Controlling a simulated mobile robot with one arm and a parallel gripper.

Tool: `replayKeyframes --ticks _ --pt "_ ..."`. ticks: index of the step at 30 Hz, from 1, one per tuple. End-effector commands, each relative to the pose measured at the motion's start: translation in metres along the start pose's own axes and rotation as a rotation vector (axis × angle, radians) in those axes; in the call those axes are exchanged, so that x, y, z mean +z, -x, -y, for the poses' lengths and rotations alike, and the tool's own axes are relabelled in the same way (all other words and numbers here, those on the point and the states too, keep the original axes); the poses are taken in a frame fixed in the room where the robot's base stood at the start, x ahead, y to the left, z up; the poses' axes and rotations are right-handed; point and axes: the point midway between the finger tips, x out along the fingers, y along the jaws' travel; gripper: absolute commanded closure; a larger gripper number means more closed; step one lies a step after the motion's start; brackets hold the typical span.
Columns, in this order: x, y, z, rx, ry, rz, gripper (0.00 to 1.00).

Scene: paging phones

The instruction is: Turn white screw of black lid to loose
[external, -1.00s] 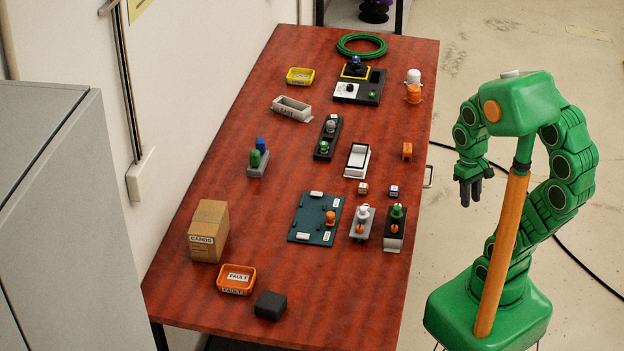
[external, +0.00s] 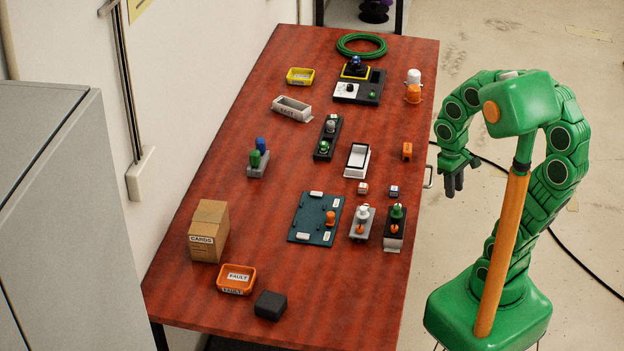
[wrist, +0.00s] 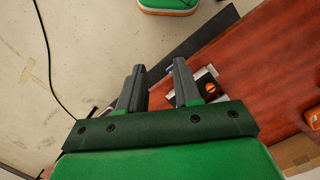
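My gripper (external: 454,186) hangs off the table's right edge, its fingers pointing down. In the wrist view its two grey fingers (wrist: 159,68) stand apart with nothing between them. On the table, a black block (external: 394,241) carries a green knob (external: 397,211) and an orange part. Left of it, a grey block (external: 357,236) carries a white knob (external: 362,211) and an orange part. A slotted orange screw (wrist: 211,87) shows behind the right finger in the wrist view. I cannot tell which piece is the black lid with the white screw.
A dark teal plate (external: 309,222) with white tabs and an orange knob lies left of the blocks. Two small cubes and a white-rimmed tray (external: 348,169) lie behind them. A cardboard box (external: 206,240) stands at left. The table's front right is bare.

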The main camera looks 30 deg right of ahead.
Motion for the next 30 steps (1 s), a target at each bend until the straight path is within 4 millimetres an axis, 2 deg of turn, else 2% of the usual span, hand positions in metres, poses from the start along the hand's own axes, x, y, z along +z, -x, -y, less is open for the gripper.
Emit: replayKeyframes --ticks 12,18,24,30 --pt "-0.116 -0.020 0.007 0.009 0.233 -0.083 0.67" --pt "-0.163 -0.036 0.014 0.000 0.289 -0.123 0.67" --pt "-0.185 -0.045 0.017 -0.004 0.308 -0.146 0.67" --pt "-0.188 -0.055 0.018 -0.004 0.309 -0.147 0.67"
